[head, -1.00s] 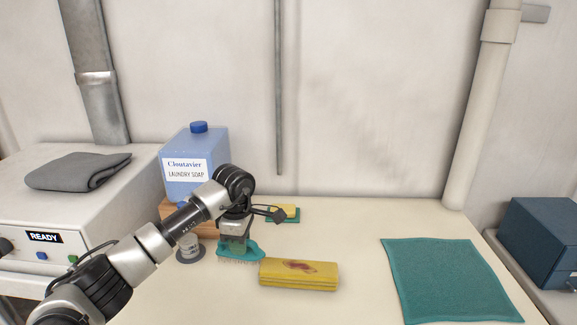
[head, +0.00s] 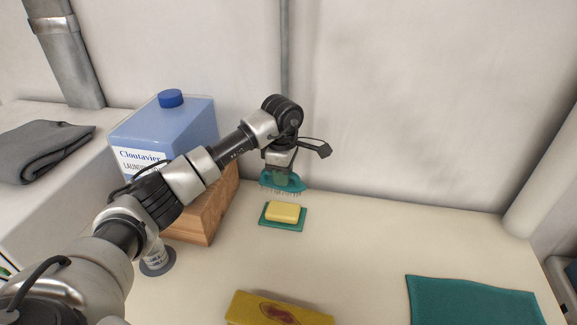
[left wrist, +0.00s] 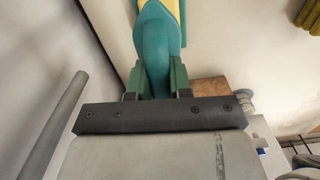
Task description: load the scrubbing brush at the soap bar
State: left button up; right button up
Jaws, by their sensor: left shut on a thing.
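The scrubbing brush (head: 284,183) is teal with pale bristles pointing down. My left gripper (head: 281,172) is shut on it and holds it in the air, above and slightly behind the soap bar in the head view. The yellow soap bar (head: 283,212) lies on a green dish (head: 293,226) near the back of the counter. In the left wrist view the brush (left wrist: 158,50) sits between the fingers of my left gripper (left wrist: 157,80), with a bit of yellow beyond it. The bristles look apart from the soap. My right gripper is not in view.
A small round container (head: 156,257) is in front. A stained yellow folded cloth or sponge (head: 270,310) and a teal cloth (head: 470,302) lie nearer. The counter right of the soap is clear.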

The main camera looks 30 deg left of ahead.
aim_at(283, 191)
pick_arm(q)
jog(key=shift+s+f+b, duration=0.25)
jog(key=shift+f+b, duration=0.1)
jog(key=shift+f, duration=0.2)
notch_tip(283, 191, down, 4)
jog(key=shift+w+f+b, duration=0.1)
jog(key=shift+f+b, duration=0.05)
jog(key=shift+b, duration=1.1)
jog(key=shift+f, duration=0.15)
jog(key=shift+f+b, duration=0.5)
dwell(0.7)
